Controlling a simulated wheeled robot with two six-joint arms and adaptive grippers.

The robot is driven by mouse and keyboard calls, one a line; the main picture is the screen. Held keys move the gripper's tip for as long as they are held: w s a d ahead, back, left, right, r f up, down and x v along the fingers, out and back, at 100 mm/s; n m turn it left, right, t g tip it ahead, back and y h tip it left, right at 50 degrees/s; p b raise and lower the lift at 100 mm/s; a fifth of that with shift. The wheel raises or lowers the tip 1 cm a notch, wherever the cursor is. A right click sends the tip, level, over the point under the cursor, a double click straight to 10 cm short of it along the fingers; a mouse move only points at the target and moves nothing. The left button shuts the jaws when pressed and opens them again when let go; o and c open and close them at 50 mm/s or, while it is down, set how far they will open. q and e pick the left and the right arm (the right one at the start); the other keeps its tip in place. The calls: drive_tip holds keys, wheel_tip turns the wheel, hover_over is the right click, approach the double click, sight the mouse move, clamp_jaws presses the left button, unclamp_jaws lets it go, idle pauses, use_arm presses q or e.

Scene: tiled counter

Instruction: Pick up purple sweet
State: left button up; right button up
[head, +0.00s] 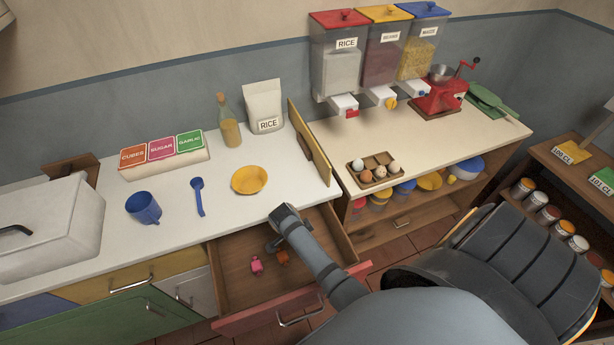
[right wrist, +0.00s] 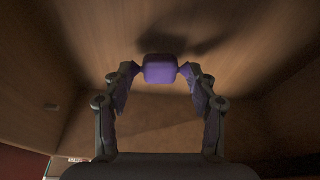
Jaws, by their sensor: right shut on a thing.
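The purple sweet (right wrist: 162,72) is a small rounded block, seen in the right wrist view between the two fingertips of my right gripper (right wrist: 161,69). My right gripper is shut on it, one fingertip touching each side. In the head view my right arm reaches into the open wooden drawer, and its gripper (head: 274,244) is partly hidden by the wrist. The purple sweet cannot be made out in the head view. A pink sweet (head: 257,265) and an orange sweet (head: 283,257) lie on the drawer floor close to the gripper. My left gripper is not in view.
The open drawer (head: 235,293) has wooden walls and a red front with a handle. An egg tray (head: 374,169) sits on the right counter.

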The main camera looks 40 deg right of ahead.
wheel_tip(320, 180, up, 26)
drive_tip(key=p, duration=0.8)
